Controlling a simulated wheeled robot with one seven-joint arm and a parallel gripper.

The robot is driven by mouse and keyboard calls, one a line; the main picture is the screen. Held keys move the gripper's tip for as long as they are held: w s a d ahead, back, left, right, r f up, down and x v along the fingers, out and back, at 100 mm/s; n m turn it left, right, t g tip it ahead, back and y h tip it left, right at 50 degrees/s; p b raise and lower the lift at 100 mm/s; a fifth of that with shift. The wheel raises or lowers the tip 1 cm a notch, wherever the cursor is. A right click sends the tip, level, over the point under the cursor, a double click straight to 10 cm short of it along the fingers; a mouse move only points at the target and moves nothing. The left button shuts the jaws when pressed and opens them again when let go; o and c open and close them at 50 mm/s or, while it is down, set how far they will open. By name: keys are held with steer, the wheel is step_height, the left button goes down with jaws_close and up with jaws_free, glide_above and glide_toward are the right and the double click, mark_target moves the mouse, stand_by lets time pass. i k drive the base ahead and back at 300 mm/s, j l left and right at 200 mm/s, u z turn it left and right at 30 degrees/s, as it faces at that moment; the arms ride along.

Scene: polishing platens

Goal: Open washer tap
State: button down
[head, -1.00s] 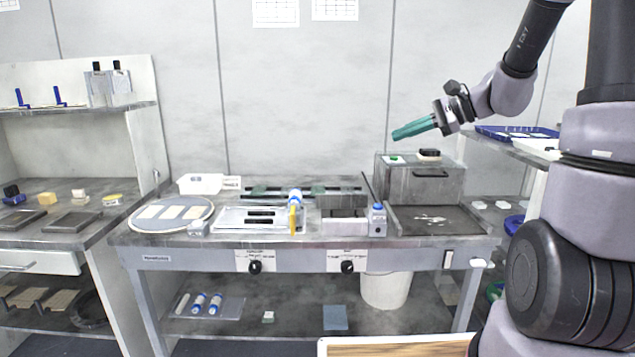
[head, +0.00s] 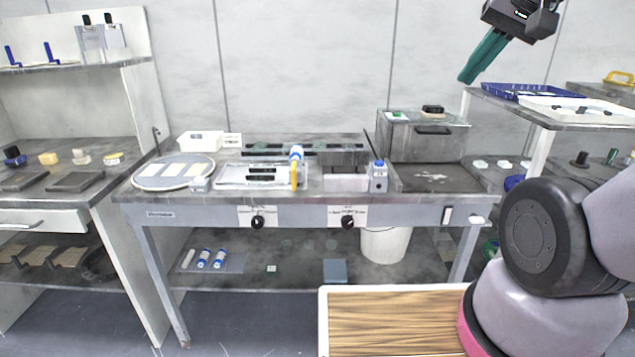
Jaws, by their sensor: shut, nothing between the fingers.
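No part is clearly labelled as the washer tap at this size. Two black round knobs, a left knob (head: 257,222) and a right knob (head: 348,221), sit on white labelled plates on the bench front. A small white fitting (head: 478,219) sticks out at the bench's front right corner. A grey metal box (head: 428,140) with a dark handle stands at the right rear of the bench. My gripper (head: 467,78), with green fingers, is raised above and right of this box. Its fingers are shut and empty, pointing down left, apart from everything.
The grey bench (head: 300,205) carries a round platen (head: 145,184), a white tray and bottles. A shelf with a blue tray (head: 530,92) and a white tray (head: 580,112) stands at right. A wood-topped surface (head: 390,325) is in front. A white bucket (head: 385,245) stands under the bench.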

mark_target(474, 220)
steer(key=z, duration=0.8)
